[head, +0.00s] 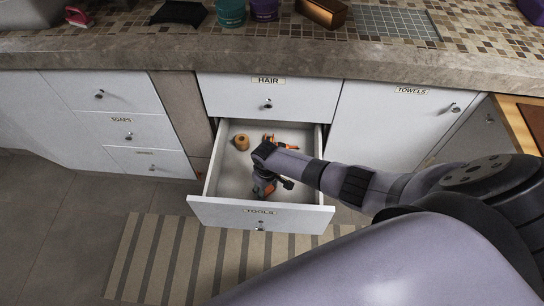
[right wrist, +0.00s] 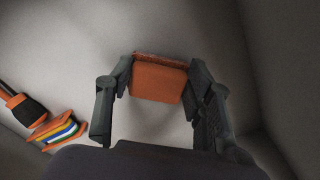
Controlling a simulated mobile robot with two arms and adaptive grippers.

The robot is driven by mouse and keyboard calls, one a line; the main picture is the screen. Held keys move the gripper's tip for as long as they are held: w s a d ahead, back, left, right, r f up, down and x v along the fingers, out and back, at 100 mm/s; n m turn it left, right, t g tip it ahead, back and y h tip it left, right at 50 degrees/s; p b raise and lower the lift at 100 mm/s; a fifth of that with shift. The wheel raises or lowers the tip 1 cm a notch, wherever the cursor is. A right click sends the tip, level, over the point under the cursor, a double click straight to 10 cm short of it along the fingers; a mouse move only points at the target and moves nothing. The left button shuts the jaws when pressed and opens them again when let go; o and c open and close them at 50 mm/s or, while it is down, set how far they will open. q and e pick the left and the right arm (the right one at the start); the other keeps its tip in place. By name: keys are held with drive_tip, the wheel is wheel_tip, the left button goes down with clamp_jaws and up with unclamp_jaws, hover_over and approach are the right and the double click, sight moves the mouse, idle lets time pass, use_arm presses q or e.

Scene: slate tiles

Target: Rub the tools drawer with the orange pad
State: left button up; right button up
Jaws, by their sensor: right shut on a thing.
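The tools drawer (head: 205,199) is pulled open, its white front labelled TOOLS. My right gripper (head: 268,187) reaches down inside it from the right. It is shut on the orange pad (head: 270,189), which shows between the fingertips in the right wrist view (right wrist: 160,82). The pad is close to the drawer's pale floor; I cannot tell whether it touches. My left gripper is not in view.
A tan roll (head: 242,142) lies in the drawer's back left corner, with orange and black tools behind my gripper. The right wrist view shows an orange-black handle (right wrist: 24,107) and a multicoloured item (right wrist: 58,130) at left. The HAIR drawer (head: 300,98) above is shut.

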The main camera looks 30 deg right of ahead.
drive_tip(key=shift+w+a+f+b, duration=0.1)
drive_tip(key=shift+w+a+b, duration=0.3)
drive_tip(key=shift+a, duration=0.4)
drive_tip(key=shift+w+a+r+b, duration=0.1)
drive_tip(key=shift+w+a+b, duration=0.1)
drive_tip(key=shift+w+a, duration=0.5)
drive_tip(key=shift+w+a+f+b, duration=0.1)
drive_tip(key=shift+w+a+b, duration=0.2)
drive_tip(key=shift+a, duration=0.6)
drive_tip(key=shift+w+a, duration=0.2)
drive_tip(key=shift+a, duration=0.05)
drive_tip(key=shift+w+a+b, duration=0.25)
drive_tip(key=shift+a+b, duration=0.05)
drive_tip(key=shift+a, duration=0.05)
drive_tip(key=shift+w+a, duration=0.2)
drive_tip(key=shift+w, duration=0.05)
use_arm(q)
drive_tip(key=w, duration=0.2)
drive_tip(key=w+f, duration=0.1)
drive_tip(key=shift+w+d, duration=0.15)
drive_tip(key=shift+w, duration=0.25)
use_arm(e)
drive_tip(key=shift+r, duration=0.25)
